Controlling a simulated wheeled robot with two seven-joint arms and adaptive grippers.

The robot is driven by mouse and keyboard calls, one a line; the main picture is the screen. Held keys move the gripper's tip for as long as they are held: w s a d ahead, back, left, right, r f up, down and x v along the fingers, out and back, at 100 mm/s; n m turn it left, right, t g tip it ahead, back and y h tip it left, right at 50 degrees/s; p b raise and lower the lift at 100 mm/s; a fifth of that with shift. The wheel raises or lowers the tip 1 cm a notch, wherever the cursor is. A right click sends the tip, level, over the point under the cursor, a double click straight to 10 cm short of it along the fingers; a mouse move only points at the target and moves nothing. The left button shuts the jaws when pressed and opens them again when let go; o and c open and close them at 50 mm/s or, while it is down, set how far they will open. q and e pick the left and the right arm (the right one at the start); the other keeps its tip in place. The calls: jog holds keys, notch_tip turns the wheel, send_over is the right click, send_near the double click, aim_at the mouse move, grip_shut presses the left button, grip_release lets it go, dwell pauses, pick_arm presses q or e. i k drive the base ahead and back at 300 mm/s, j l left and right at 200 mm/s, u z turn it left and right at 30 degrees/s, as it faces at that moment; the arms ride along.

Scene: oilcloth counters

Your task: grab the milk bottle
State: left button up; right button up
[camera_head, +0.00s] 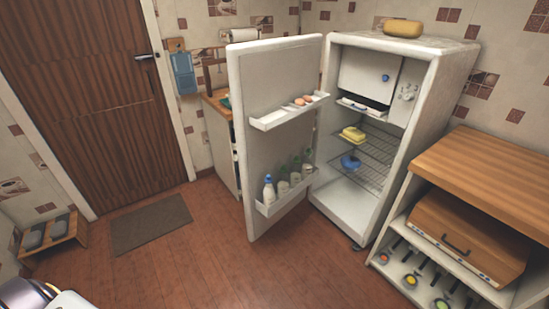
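Several bottles stand upright in the lower door shelf (287,199) of the open fridge. The nearest is a white bottle with a blue cap (268,190). Beside it are paler bottles with dark green tops, among them a green-topped bottle (283,184). Their labels are too small to read, so I cannot tell for certain which holds milk. The shelf's front wall hides the bottles' bases.
The fridge door (245,130) stands wide open, its shelves facing right. Inside the fridge are a yellow block (353,133) and a blue item (350,161). A wooden-topped cabinet (485,170) stands at right. A doormat (150,222) lies at left. The floor in front is clear.

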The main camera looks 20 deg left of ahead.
aim_at(269, 191)
jog(key=i+j+z, duration=0.25)
jog(key=j, duration=0.55)
jog(key=i+j+z, duration=0.2)
jog(key=i+j, duration=0.15)
jog(key=j, duration=0.55)
jog(key=i+j+z, duration=0.25)
jog(key=j, duration=0.6)
jog(key=j+z, duration=0.2)
jog(key=j, duration=0.75)
jog(key=i+j+z, duration=0.1)
jog(key=j+z, duration=0.15)
jog(key=j, duration=0.7)
